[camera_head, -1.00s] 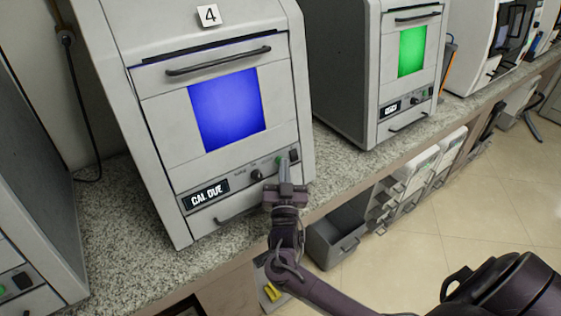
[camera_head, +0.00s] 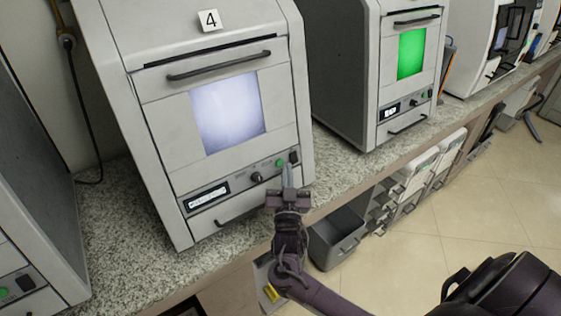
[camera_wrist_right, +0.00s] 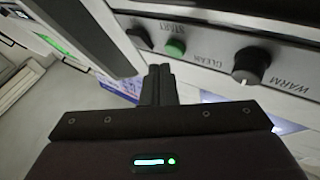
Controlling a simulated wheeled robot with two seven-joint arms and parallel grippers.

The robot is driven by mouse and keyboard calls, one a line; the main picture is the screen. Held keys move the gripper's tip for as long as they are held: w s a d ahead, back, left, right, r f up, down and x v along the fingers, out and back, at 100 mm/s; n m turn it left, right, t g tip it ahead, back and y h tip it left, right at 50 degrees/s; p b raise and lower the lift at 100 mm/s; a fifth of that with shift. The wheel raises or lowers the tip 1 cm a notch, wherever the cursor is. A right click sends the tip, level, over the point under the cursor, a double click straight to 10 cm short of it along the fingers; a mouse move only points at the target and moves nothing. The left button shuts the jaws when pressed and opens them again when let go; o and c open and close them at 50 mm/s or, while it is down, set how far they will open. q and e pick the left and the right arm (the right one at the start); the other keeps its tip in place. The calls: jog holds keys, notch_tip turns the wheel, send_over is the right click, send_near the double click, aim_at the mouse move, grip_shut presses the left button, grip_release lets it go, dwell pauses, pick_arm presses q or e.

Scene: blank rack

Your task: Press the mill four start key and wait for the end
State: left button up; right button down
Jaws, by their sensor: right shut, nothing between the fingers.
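Mill four (camera_head: 140,110) is a grey cabinet with a "4" label (camera_head: 209,20), standing in the left half of the head view. Its window (camera_head: 228,112) glows pale white, and its small display (camera_head: 207,195) shows text too small to read. The green start key (camera_head: 279,163) is on its lower panel; it also shows in the right wrist view (camera_wrist_right: 175,48) by the word START. My right gripper (camera_head: 287,171) is shut and empty, its fingertips (camera_wrist_right: 160,72) just short of the key and seemingly apart from it. My left gripper is not in view.
A dark knob (camera_wrist_right: 251,65) and a dark switch (camera_wrist_right: 140,38) flank the key. A similar machine with a green window (camera_head: 411,54) stands to the right. The speckled counter (camera_head: 130,235) has a front edge below my arm. Grey bins (camera_head: 340,235) sit under it.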

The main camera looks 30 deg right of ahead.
jog(key=s+p, duration=0.1)
jog(key=s, duration=0.1)
jog(key=s+r+p, duration=0.1)
jog(key=s+p, duration=0.1)
jog(key=shift+s+d, duration=0.2)
jog(key=shift+s, duration=0.2)
dwell(0.9)
